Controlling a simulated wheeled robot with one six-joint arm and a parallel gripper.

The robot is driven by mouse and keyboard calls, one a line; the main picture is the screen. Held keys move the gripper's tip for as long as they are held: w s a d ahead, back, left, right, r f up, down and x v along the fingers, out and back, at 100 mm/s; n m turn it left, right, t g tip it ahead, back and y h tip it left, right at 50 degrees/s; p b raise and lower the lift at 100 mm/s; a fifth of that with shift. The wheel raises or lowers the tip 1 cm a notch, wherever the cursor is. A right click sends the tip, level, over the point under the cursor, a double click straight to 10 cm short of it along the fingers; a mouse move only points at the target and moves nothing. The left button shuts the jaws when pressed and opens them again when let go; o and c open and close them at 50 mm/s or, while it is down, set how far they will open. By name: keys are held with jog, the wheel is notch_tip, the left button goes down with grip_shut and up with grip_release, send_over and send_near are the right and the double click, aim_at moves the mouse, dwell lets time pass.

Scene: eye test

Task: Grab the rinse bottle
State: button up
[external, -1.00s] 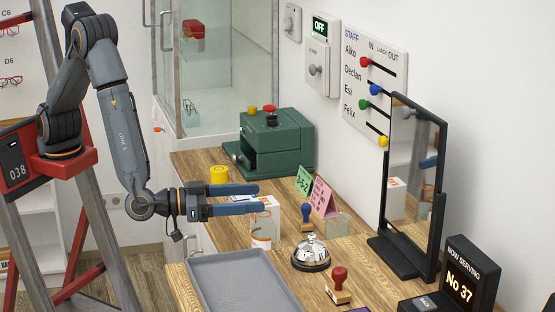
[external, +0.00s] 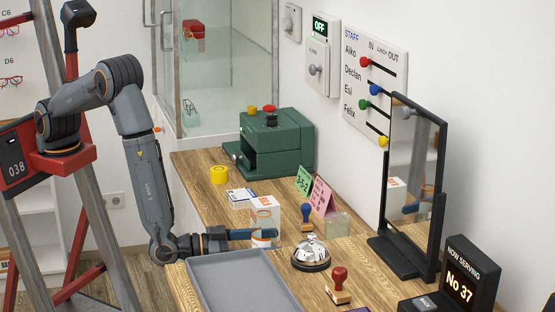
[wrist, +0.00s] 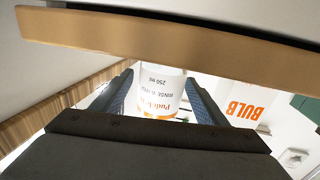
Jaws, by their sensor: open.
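The rinse bottle (external: 262,243) is a white cylinder with orange and dark print, upright on the wooden counter. My gripper (external: 257,234) is low at the counter with its blue fingers level, one finger crossing in front of the bottle in the external view. In the wrist view the bottle (wrist: 158,88) shows between the two spread fingers, its label upside down. The jaws are open and do not visibly clamp it. The bottle's top lies partly against the white box behind it in the external view.
A white box marked BULB (wrist: 247,108) stands close behind the bottle. A grey tray (external: 193,270) lies in front, near my wrist. A bell (external: 311,253), stamps and a mirror (external: 412,135) stand to the right. A yellow roll (external: 219,174) and green machine (external: 287,145) are farther back.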

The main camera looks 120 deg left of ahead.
jog(key=x, duration=0.3)
jog(key=shift+a, duration=0.15)
jog(key=c, duration=1.2)
jog(key=shift+c, duration=0.2)
jog(key=shift+r, duration=0.2)
